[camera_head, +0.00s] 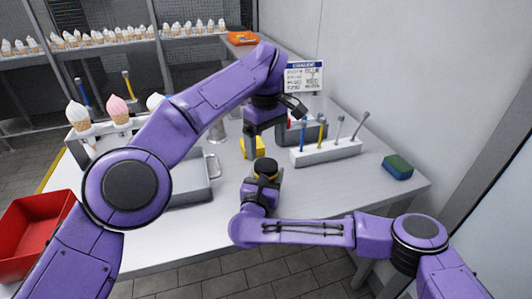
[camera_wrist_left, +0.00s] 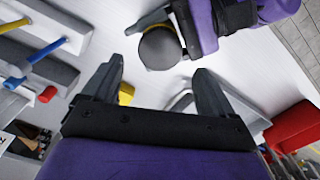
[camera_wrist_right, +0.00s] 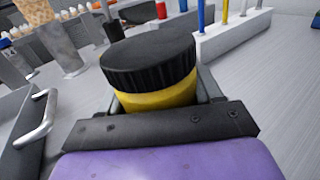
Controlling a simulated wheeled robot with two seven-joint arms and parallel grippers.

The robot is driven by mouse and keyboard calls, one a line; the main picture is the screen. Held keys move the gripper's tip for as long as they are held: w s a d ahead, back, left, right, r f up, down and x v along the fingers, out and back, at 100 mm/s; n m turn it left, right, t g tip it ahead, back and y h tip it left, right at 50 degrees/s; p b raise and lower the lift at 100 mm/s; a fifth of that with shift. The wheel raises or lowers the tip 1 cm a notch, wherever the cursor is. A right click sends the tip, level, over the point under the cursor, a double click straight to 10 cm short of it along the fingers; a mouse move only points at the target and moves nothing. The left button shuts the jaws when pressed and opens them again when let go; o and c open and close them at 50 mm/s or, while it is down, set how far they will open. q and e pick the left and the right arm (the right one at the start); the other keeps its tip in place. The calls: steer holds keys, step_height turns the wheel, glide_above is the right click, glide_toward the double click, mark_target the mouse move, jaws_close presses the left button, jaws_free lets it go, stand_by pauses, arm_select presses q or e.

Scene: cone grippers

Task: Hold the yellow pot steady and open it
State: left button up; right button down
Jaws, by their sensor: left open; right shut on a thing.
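The yellow pot with its ribbed black lid on (camera_head: 264,167) stands upright near the front middle of the table. My right gripper (camera_head: 262,181) is shut around its body; the right wrist view shows the yellow body (camera_wrist_right: 158,98) between the fingers and the lid (camera_wrist_right: 148,55) above them. My left gripper (camera_head: 256,143) is open, empty and pointing down, just behind the pot. In the left wrist view its fingers (camera_wrist_left: 158,85) are spread, and the dark round lid (camera_wrist_left: 160,47) is apart from them, off to one side. The left gripper does not touch the pot.
Another yellow object (camera_head: 259,149) is partly hidden behind my left gripper. A white rack with upright tools (camera_head: 326,153) stands to the right, near a blue-green sponge (camera_head: 398,167). A grey metal pan (camera_head: 190,190), a cone stand and a red bin (camera_head: 35,232) are left. Front right is clear.

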mark_target(266, 164)
arm_select(q)
step_height(266, 164, down, 6)
steer(key=shift+r, duration=0.15)
steer(key=c, duration=1.1)
steer(key=n, duration=2.3)
steer(key=shift+s+r, duration=0.1)
steer(key=n, duration=2)
steer(key=shift+r, duration=0.2)
